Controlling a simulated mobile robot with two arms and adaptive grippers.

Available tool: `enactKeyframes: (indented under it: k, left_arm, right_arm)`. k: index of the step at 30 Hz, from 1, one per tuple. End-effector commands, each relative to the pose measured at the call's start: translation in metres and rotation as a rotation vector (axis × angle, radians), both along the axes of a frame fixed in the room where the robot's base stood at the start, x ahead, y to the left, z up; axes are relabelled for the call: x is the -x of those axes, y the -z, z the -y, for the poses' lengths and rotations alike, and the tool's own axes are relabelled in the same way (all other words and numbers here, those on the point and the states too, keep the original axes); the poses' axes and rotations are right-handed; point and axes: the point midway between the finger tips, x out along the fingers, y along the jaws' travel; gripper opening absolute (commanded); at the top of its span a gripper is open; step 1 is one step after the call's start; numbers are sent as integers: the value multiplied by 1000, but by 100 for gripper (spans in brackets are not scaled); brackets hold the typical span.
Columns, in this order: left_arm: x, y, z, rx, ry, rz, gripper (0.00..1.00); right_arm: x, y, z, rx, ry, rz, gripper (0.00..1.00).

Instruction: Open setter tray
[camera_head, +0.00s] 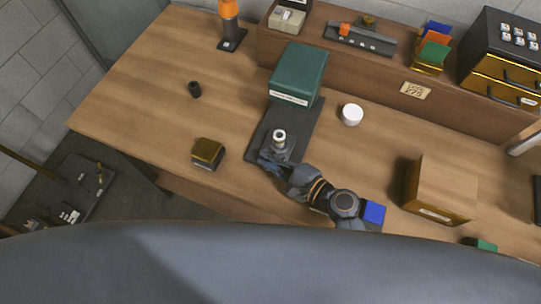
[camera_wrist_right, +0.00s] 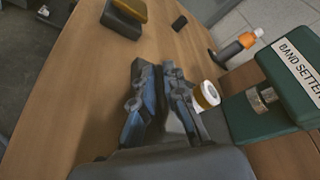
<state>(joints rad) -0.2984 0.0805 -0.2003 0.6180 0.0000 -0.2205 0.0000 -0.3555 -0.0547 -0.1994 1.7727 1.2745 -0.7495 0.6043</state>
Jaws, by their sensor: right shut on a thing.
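The band setter (camera_head: 298,73) is a green box with a white label, on the middle of the wooden table. A dark flat tray (camera_head: 301,122) reaches from its front toward me. A white and metal cylinder (camera_head: 279,136) stands on the tray; it shows in the right wrist view as a white ring with a gold top (camera_wrist_right: 207,95), beside the fingers. My right gripper (camera_head: 268,160) is at the tray's near end, its fingers (camera_wrist_right: 163,78) close together and shut on what looks like the tray's front edge or handle. The grasp itself is mostly hidden. My left gripper is not in view.
A gold-topped dark box (camera_head: 208,152) and a small dark cylinder (camera_head: 194,89) stand to the left. A white cup (camera_head: 352,115) and a wooden box (camera_head: 440,190) stand to the right. A blue block (camera_head: 374,213) is next to my right arm. A raised shelf (camera_head: 375,75) runs along the back.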

Motion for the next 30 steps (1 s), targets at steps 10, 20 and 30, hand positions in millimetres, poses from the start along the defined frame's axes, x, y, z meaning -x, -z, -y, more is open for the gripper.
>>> enactKeyframes:
  k: [10, 20, 30]
  left_arm:
    - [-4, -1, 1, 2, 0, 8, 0]
    - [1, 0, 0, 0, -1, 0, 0]
    - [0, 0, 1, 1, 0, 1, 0]
  right_arm:
    - [0, 0, -1, -1, -2, 0, 32]
    - [0, -29, -1, 1, -3, 6, 32]
    - [-1, -89, -1, -2, -2, 5, 32]
